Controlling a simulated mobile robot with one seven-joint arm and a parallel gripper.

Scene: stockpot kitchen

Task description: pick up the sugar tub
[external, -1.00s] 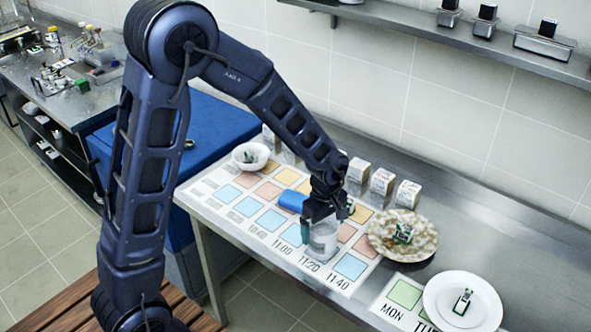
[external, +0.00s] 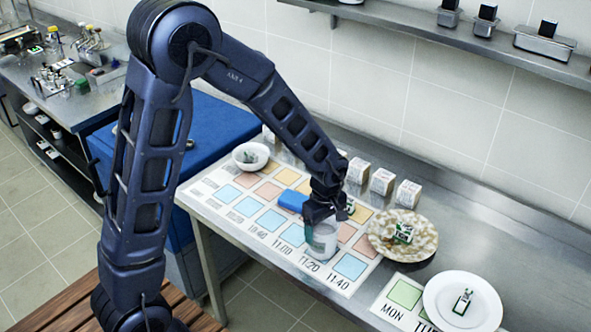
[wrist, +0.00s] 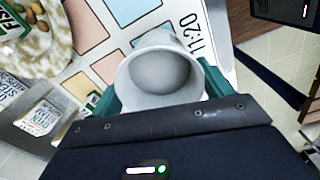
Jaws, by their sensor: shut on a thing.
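The sugar tub seems to be the pale round tub (external: 323,241), open at the top, on the coloured chart near "11:20"; its label is not readable. In the wrist view the tub (wrist: 160,72) shows a white rim and a grey inside. My gripper (wrist: 158,92) is shut on it, with a green finger at each side of its wall. In the external view my gripper (external: 321,222) reaches down to the tub from above. The tub looks upright, and I cannot tell whether its base touches the chart.
A blue block (external: 292,200) lies close left of the tub. A speckled plate (external: 376,245) stands right, and a white plate (external: 440,313) farther right. Small boxes (external: 383,181) line the back.

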